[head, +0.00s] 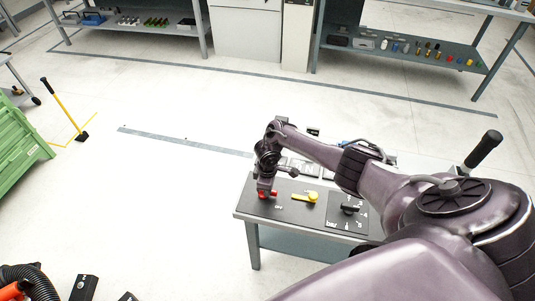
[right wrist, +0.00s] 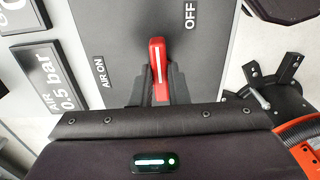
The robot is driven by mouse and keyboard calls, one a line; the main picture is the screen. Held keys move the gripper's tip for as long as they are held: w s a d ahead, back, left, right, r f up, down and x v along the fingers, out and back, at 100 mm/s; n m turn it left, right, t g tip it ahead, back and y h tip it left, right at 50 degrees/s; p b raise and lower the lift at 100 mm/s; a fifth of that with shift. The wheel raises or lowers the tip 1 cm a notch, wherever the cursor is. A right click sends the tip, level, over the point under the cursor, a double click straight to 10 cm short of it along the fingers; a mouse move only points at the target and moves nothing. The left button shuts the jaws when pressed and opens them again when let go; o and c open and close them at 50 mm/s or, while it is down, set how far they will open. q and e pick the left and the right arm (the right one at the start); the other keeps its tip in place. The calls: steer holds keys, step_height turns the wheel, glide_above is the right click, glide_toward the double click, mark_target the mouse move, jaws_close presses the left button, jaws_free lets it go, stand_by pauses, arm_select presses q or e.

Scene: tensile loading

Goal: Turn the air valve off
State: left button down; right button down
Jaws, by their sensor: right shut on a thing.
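The red air valve handle (right wrist: 158,62) has a white stripe and stands on a grey panel (right wrist: 110,30) in the right wrist view. It lies between the AIR ON label (right wrist: 98,75) on the left and the OFF label (right wrist: 190,14) at the upper right. My right gripper (right wrist: 157,78) is shut on the handle, with a dark finger on each side. In the head view, the red handle (head: 268,194) shows at the left of the small table (head: 238,213), under my right gripper (head: 265,188). My left gripper is not in view.
A yellow lever (head: 306,197) and a black knob (head: 350,208) sit to the right on the table. My right arm covers the table's right side. A green crate (head: 20,145) stands at the far left.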

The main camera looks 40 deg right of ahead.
steer(key=shift+m, duration=0.3)
steer(key=c, duration=1.4)
jaws_free()
steer(key=shift+r, duration=0.1)
step_height(320, 180, up, 8)
steer(key=shift+f+p, duration=0.15)
steer(key=shift+p, duration=0.25)
steer(key=shift+a, duration=0.1)
